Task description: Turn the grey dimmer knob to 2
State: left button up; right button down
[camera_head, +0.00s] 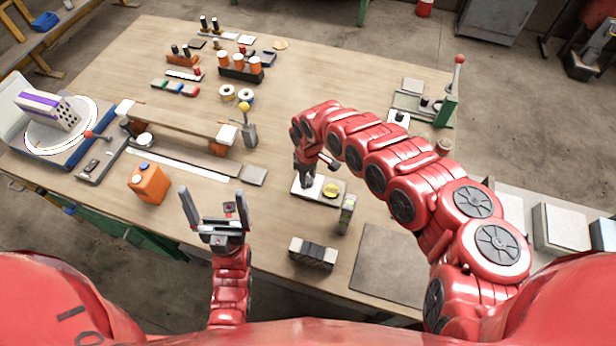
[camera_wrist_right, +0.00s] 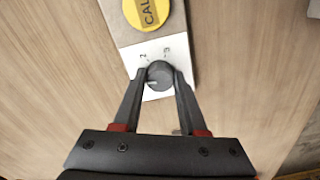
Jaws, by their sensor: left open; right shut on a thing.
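The grey dimmer knob (camera_wrist_right: 160,75) sits on a pale plate (camera_wrist_right: 155,50) with printed numbers, of which a 2 and a 3 appear to show at its far side. A white pointer line on the knob points toward the left in the right wrist view. My right gripper (camera_wrist_right: 160,82) is shut on the knob, one finger on each side. In the head view my right gripper (camera_head: 305,183) reaches down over the plate (camera_head: 328,189) and hides the knob. My left gripper (camera_head: 212,205) is open and empty above the table's front edge.
A small grey-green box (camera_head: 346,214) and a dark block set (camera_head: 313,252) stand near the plate. An orange canister (camera_head: 149,184) stands left of my left gripper. A dark mat (camera_head: 388,265) lies at the front right.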

jog(key=m, duration=0.5)
jog(key=shift+w, duration=0.1)
jog(key=m+b, duration=0.2)
jog(key=m, duration=0.3)
jog(key=shift+r, duration=0.1)
dwell(0.5)
jog(key=shift+c, duration=2.2)
grip_release()
